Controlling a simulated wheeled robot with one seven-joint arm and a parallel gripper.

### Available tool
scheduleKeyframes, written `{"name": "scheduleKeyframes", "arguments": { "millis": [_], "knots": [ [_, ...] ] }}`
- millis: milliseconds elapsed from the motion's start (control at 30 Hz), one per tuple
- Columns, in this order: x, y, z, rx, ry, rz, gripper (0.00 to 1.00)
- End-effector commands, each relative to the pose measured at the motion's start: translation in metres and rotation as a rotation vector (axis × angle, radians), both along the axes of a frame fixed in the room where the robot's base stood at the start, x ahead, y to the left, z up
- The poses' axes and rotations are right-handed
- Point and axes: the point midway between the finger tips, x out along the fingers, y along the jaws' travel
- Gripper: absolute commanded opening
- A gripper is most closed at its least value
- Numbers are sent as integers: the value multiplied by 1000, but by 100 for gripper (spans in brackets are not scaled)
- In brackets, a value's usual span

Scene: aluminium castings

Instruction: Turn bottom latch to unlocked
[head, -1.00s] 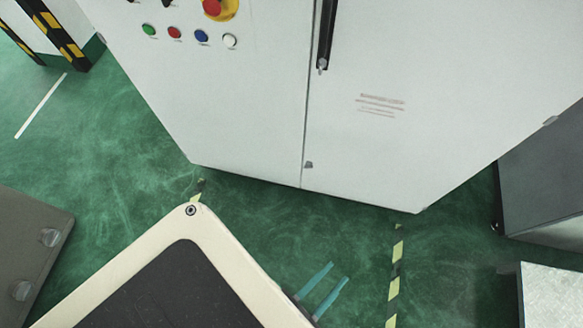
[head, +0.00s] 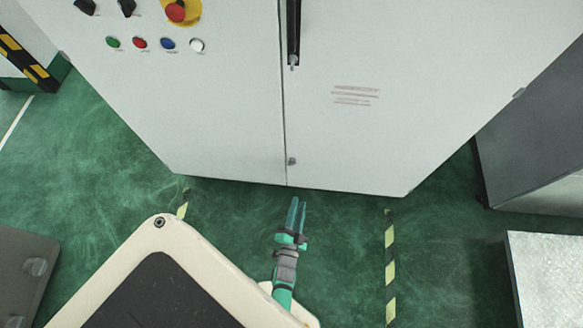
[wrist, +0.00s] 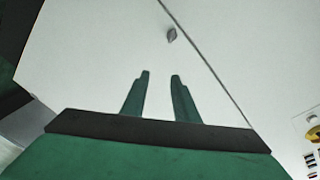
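The bottom latch (head: 291,161) is a small grey piece low on the white cabinet door (head: 350,130), beside the door seam. In the wrist view the latch (wrist: 171,35) shows as a small grey tab next to the dark seam line, beyond my fingertips. My gripper (head: 298,203) is in front of the cabinet and below the latch in the head view. In the wrist view my gripper (wrist: 158,75) has its two green fingers apart, with nothing between them. It does not touch the latch.
A long black handle (head: 293,30) runs down the door seam above the latch. Coloured buttons (head: 155,44) and a red emergency stop (head: 178,11) sit on the left panel. A grey metal box (head: 545,270) stands at right. Green floor between is free, with striped tape (head: 390,265).

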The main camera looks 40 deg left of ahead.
Motion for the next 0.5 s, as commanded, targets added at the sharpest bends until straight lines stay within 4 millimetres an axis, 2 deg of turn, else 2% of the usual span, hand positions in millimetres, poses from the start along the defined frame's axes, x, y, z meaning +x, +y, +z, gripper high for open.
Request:
{"name": "scheduleKeyframes", "arguments": {
  "millis": [33,200,300,500],
  "knots": [
    [10,17,-7,34,8,21,27],
    [26,55,-22,127,36,65,27],
    [31,66,-26,157,46,78,27],
    [42,78,-28,173,50,84,27]
  ]
}}
